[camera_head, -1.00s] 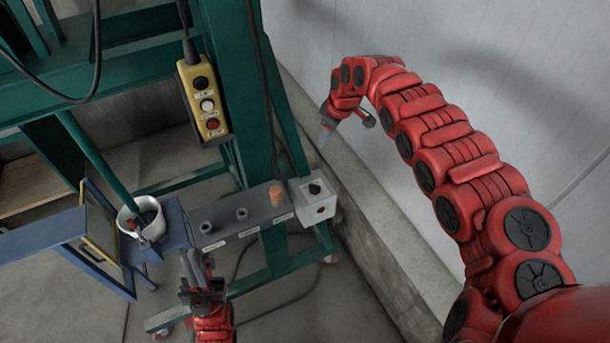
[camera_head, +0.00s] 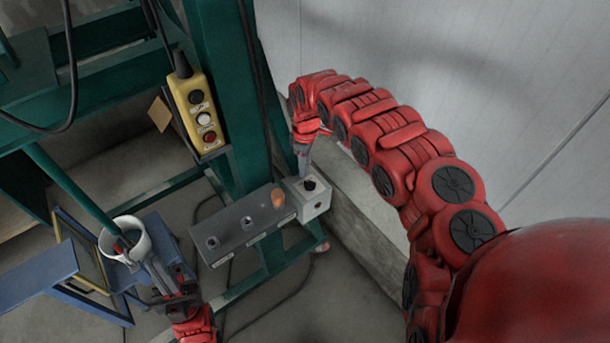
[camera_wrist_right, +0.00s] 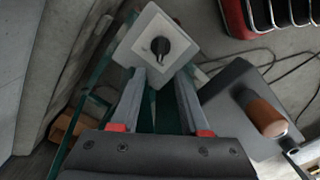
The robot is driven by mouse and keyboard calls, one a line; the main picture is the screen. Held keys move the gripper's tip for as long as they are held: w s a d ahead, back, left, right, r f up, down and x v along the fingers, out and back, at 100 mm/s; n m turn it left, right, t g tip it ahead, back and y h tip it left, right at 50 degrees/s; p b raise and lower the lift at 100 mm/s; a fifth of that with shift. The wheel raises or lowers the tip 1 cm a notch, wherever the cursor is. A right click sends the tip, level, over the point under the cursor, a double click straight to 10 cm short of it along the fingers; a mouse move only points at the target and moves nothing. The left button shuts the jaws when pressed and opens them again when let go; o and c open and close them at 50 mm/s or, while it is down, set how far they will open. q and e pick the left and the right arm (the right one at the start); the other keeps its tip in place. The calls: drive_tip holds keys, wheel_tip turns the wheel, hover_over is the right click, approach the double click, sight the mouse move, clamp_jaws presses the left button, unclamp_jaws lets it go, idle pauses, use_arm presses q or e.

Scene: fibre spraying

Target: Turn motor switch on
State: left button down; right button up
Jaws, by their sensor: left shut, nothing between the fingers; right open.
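The motor switch is a black rotary knob (camera_head: 310,185) on a light grey box (camera_head: 315,204) at the right end of a grey panel. In the right wrist view the knob (camera_wrist_right: 160,46) sits on the box's pale square face, just beyond the fingertips. My right gripper (camera_head: 302,165) points down right beside the box. In its wrist view the gripper (camera_wrist_right: 160,80) is open, with a finger on either side below the knob; contact with the box is unclear. My left gripper (camera_head: 155,268) is shut and empty, near the white bucket (camera_head: 140,243).
The grey panel (camera_head: 238,226) carries an orange-brown handle (camera_head: 278,198) and two small knobs. A yellow pendant (camera_head: 198,115) with several buttons hangs from the green frame (camera_head: 225,80). A low concrete ledge (camera_head: 365,235) and white wall (camera_head: 500,90) bound the right.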

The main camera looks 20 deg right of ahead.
sight(307, 181)
wheel_tip(307, 181, down, 6)
drive_tip(key=shift+s+r+p, duration=0.1)
drive_tip(key=shift+p, duration=0.3)
drive_tip(key=shift+f, duration=0.25)
drive_tip(key=shift+s+d+f, duration=0.1)
drive_tip(key=shift+d+f, duration=0.2)
drive_tip(key=shift+f, duration=0.05)
drive_tip(key=shift+a, duration=0.1)
clamp_jaws()
